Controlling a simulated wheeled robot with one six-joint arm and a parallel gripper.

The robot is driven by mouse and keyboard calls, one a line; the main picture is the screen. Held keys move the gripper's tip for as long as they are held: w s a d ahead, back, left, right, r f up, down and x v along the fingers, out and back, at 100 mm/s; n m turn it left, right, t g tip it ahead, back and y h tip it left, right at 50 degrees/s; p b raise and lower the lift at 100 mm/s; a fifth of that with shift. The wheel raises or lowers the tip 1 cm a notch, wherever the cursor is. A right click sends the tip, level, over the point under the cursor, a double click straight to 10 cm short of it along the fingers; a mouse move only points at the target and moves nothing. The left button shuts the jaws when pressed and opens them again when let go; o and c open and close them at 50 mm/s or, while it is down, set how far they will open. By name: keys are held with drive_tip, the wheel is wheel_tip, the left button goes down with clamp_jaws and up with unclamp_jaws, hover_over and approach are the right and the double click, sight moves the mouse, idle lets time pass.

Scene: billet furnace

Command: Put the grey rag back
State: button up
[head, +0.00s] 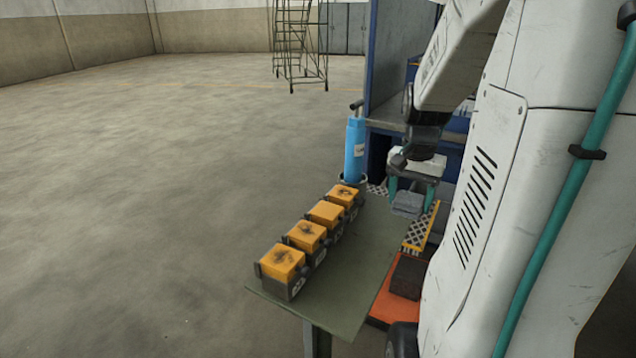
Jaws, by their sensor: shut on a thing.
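The grey rag (407,203) is a small folded grey bundle near the far right end of the green table (345,295). My gripper (411,195) points down with its teal fingers on either side of the rag and is shut on it. I cannot tell whether the rag touches the surface below or hangs just above it.
Several orange-topped blocks in dark holders (282,262) stand in a row along the table's left side. A blue bottle (355,150) stands at the far end. A yellow-edged grating (420,232) lies right of the table. The table's middle is clear.

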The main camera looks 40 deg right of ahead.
sight(398, 199)
drive_tip(key=w, duration=0.1)
drive_tip(key=w+d, duration=0.1)
drive_tip(key=w, duration=0.1)
drive_tip(key=w+d, duration=0.1)
drive_tip(key=shift+w+d+f, duration=0.25)
drive_tip(key=shift+w+f, duration=0.05)
drive_tip(key=shift+w, duration=0.1)
drive_tip(key=shift+f, duration=1.7)
drive_tip(key=shift+f, duration=0.15)
drive_tip(key=o, duration=1)
